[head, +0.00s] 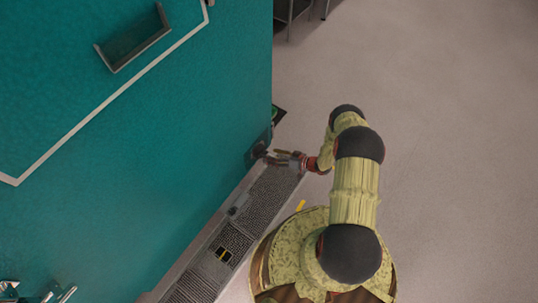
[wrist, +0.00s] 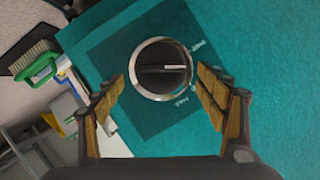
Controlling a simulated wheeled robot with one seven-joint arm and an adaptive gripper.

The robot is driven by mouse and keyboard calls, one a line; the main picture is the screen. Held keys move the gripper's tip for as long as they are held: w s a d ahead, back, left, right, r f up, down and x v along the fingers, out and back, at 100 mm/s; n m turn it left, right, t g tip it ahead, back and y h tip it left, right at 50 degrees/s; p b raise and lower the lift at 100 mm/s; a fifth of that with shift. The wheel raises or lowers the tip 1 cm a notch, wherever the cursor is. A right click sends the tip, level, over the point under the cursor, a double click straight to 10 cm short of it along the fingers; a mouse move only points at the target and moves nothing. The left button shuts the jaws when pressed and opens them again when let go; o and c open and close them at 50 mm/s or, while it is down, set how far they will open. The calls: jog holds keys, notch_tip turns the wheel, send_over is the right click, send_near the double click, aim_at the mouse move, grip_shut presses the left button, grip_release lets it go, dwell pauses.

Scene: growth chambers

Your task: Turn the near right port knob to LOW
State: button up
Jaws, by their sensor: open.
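The port knob (wrist: 160,68) is a round black dial with a silver rim on a dark square plate (wrist: 112,48) on the teal wall. Its pale pointer mark lies toward the right in the wrist view. Small white labels beside it are too blurred to read surely. My gripper (wrist: 160,95) is open, with one finger on each side of the lower part of the knob and no clear contact. In the head view my gripper (head: 283,156) is at the lower right edge of the teal wall, and the knob is mostly hidden there.
The teal chamber wall (head: 130,150) fills the left of the head view. A dark grated ledge (head: 265,195) runs along its foot. A green-handled brush (wrist: 40,60) and other items show at the left in the wrist view. The floor (head: 450,130) at right is clear.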

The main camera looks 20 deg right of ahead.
jog(key=v, duration=1)
jog(key=shift+a, duration=0.1)
